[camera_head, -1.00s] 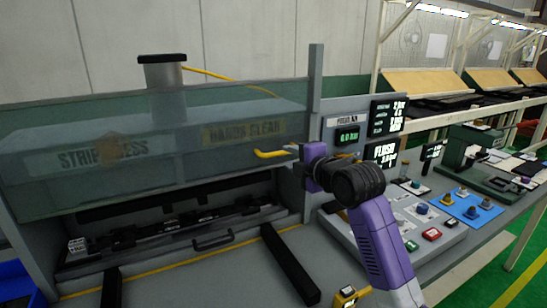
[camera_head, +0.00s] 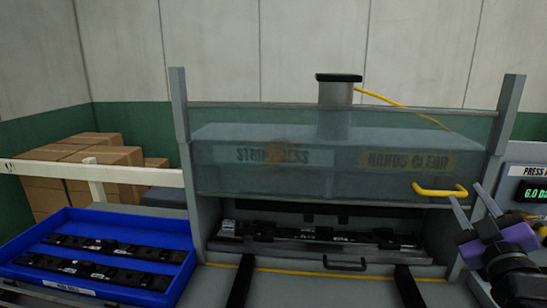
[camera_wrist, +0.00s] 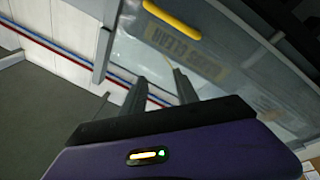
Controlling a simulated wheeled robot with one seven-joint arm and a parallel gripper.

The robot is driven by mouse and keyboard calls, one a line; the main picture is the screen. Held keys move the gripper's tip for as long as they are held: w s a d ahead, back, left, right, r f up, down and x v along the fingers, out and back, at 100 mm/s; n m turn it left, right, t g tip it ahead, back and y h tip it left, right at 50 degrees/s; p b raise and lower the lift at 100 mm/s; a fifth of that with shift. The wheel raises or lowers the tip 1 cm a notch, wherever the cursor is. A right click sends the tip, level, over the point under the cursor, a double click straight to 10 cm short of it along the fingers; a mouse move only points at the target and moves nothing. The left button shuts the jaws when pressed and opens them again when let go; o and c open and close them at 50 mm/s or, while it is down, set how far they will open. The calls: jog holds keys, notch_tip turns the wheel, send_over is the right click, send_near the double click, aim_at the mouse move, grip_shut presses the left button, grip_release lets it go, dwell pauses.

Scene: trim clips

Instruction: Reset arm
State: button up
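My gripper (camera_head: 473,200) is at the right of the head view, beside the right end of the yellow handle (camera_head: 440,190) on the press's clear guard (camera_head: 340,150). Its two fingers stand apart with nothing between them. In the wrist view, my gripper (camera_wrist: 160,88) also shows spread, empty fingers. The yellow handle (camera_wrist: 172,18) is above the fingertips there and apart from them. The guard's front panel carries a "HANDS CLEAR" label. Most of my arm is outside the head view.
A blue tray (camera_head: 180,228) with black trim strips stands left of the press. Another dark strip (camera_head: 310,234) lies in the press bed under the guard. Cardboard boxes (camera_head: 75,175) are behind at left. A control panel (camera_head: 528,155) stands at right, close to my gripper.

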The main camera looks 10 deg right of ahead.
jog(key=s+a+f+m, duration=0.8)
jog(key=s+a+f, duration=0.8)
jog(key=s+a+f+n+g+y, duration=0.1)
jog(key=s+a+f+y, duration=0.1)
jog(key=s, duration=0.5)
jog(key=s+a+f+n+g+y, duration=0.1)
jog(key=s+a+f, duration=0.3)
jog(key=s, duration=0.4)
jog(key=s+a+f+n+g+y, duration=0.1)
jog(key=s+a+f+g+y, duration=0.1)
jog(key=s, duration=0.6)
jog(key=a+f+y, duration=0.1)
jog(key=a+y, duration=0.1)
jog(key=a, duration=0.1)
jog(key=shift+f+n+g, duration=0.3)
jog(key=shift+n+g, duration=0.1)
jog(key=shift+c, duration=0.3)
